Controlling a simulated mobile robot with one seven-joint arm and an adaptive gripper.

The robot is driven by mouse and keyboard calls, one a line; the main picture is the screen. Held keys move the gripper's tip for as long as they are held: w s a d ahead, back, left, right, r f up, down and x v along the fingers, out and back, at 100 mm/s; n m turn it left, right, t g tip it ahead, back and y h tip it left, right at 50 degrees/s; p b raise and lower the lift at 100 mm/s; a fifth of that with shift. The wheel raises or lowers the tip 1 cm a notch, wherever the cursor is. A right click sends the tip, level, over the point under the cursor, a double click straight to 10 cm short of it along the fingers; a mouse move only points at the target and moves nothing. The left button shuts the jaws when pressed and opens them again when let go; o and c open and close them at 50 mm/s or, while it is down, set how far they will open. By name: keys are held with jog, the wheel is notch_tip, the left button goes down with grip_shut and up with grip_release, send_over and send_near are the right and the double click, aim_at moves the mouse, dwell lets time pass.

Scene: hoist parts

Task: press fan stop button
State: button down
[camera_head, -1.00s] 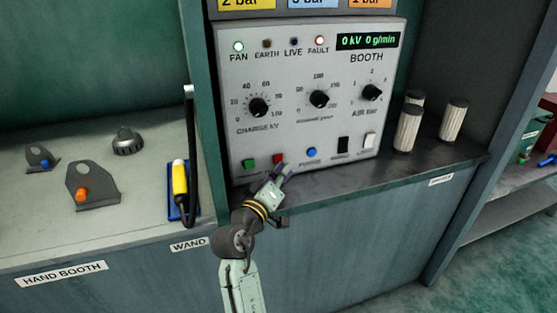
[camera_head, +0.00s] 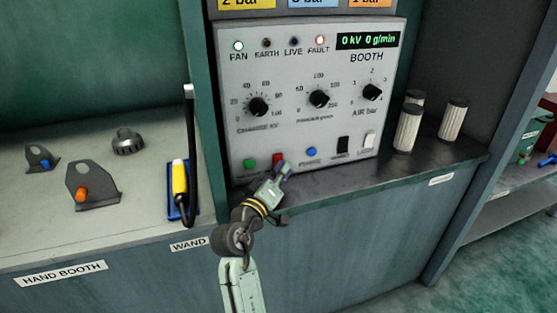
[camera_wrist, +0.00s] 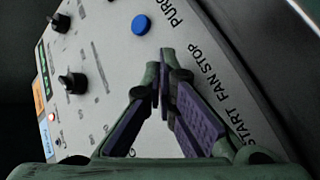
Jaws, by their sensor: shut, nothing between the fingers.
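The red fan stop button (camera_head: 278,159) is low on the grey booth panel (camera_head: 300,60), between the green button (camera_head: 249,163) and the blue button (camera_head: 312,152). My gripper (camera_head: 286,168) is shut and empty, its tips just below and right of the red button. I cannot tell whether they touch it. In the wrist view the shut fingertips (camera_wrist: 163,72) are in front of the panel by the FAN STOP lettering (camera_wrist: 205,65), and they hide the red and green buttons. The blue button also shows there (camera_wrist: 141,26). The FAN lamp (camera_head: 238,46) is lit.
The FAULT lamp (camera_head: 319,41) glows red. Pale cylindrical filters (camera_head: 408,128) stand on the ledge at right. A yellow-handled wand (camera_head: 179,178) in a blue holder is at left.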

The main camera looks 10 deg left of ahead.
jog(key=shift+w+a, duration=0.25)
jog(key=shift+w, duration=0.3)
dwell(0.6)
jog(key=shift+s+d, duration=0.1)
jog(key=shift+s, duration=0.1)
jog(key=shift+s+d, duration=0.25)
jog(key=shift+s, duration=0.35)
jog(key=shift+s+d, duration=0.35)
jog(key=shift+s, duration=0.4)
jog(key=shift+s+d, duration=0.35)
jog(key=shift+s, duration=0.4)
jog(key=shift+s+d, duration=0.35)
jog(key=shift+s, duration=0.4)
